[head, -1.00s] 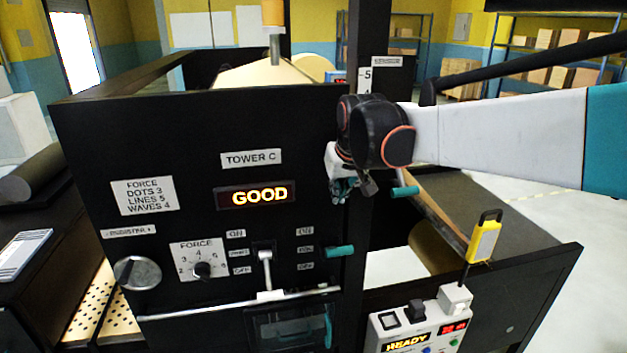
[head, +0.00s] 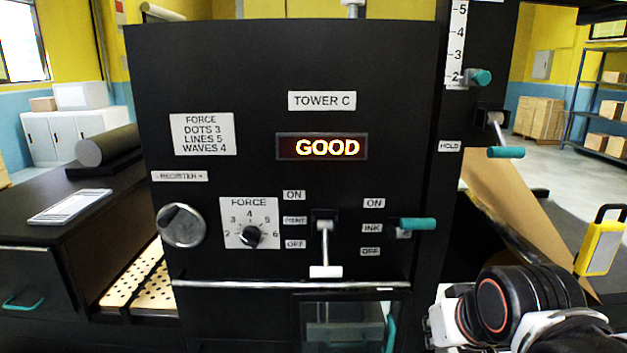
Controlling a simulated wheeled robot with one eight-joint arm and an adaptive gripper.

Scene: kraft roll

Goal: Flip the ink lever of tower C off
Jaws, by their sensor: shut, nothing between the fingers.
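The tower C panel (head: 240,90) is a black upright face with a TOWER C label and a display reading GOOD. The ink lever (head: 417,224) has a teal handle, right of the ON, INK and OFF labels. Its handle is about level with the INK label and sticks out to the right; I cannot tell its setting for sure. Left of it, the print lever (head: 325,250) has a white handle pointing down. My gripper (head: 438,325) is at the lower right, below and right of the ink lever and apart from it. It is shut and empty; its fingertips are mostly hidden.
A teal HOLD lever (head: 505,152) and a teal handle on the scale (head: 480,77) stick out at the right. A force dial (head: 250,237) and a register knob (head: 181,226) are on the left. A metal rail (head: 240,284) runs below the levers.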

